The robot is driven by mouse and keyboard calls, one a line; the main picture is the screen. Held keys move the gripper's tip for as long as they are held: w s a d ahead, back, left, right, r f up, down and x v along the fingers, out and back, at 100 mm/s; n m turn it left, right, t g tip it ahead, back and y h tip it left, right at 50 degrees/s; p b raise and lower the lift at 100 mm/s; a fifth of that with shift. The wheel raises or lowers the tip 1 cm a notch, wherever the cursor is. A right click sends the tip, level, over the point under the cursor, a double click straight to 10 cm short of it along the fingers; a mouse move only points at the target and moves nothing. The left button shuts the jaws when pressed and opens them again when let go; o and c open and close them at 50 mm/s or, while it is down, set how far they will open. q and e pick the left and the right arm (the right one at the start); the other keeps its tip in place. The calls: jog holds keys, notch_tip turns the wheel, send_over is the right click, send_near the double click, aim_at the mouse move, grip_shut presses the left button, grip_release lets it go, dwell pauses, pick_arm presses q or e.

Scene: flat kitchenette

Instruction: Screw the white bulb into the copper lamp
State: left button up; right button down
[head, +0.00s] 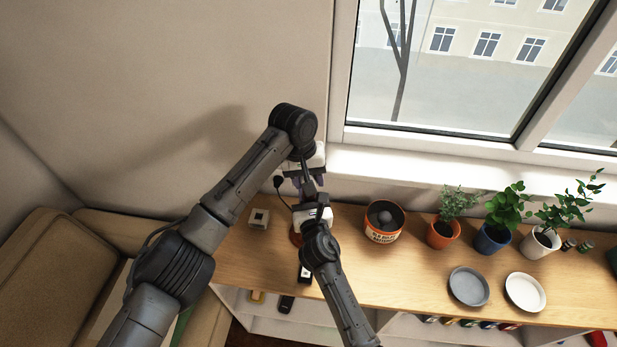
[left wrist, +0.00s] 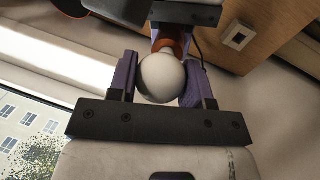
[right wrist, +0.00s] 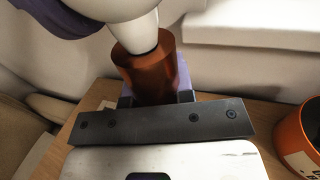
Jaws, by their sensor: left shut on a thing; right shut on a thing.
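The white bulb (left wrist: 161,77) is between the purple fingers of my left gripper (left wrist: 160,80), which is shut on it. The copper lamp (right wrist: 146,76) stands upright, and its cylindrical socket is in my right gripper (right wrist: 155,92), which is shut on it. In the right wrist view the bulb's narrow neck (right wrist: 136,33) sits at the socket's mouth, in line with it. A dark band shows at the rim; how deep the thread sits is hidden. In the head view my arms cover the bulb and most of the lamp.
On the wooden counter (head: 420,270), an orange pot (head: 383,234) holding a grey ball stands right of the lamp. Potted plants (head: 490,237) and two plates (head: 469,286) are farther right. The wall and window rise behind.

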pick_arm(q)
jog(key=m, duration=0.3)
jog(key=shift+m+g, duration=0.3)
jog(key=shift+g, duration=0.1)
jog(key=m, duration=0.4)
jog(key=shift+g+y, duration=0.3)
jog(key=o, duration=1.1)
jog(key=r, duration=0.4)
jog(key=w+a+r, duration=0.1)
jog(key=r, duration=0.6)
jog(key=shift+w+a+r, duration=0.2)
jog(key=shift+a+r, duration=0.1)
jog(key=shift+r, duration=0.1)
pick_arm(e)
jog(key=c, duration=0.9)
grip_release()
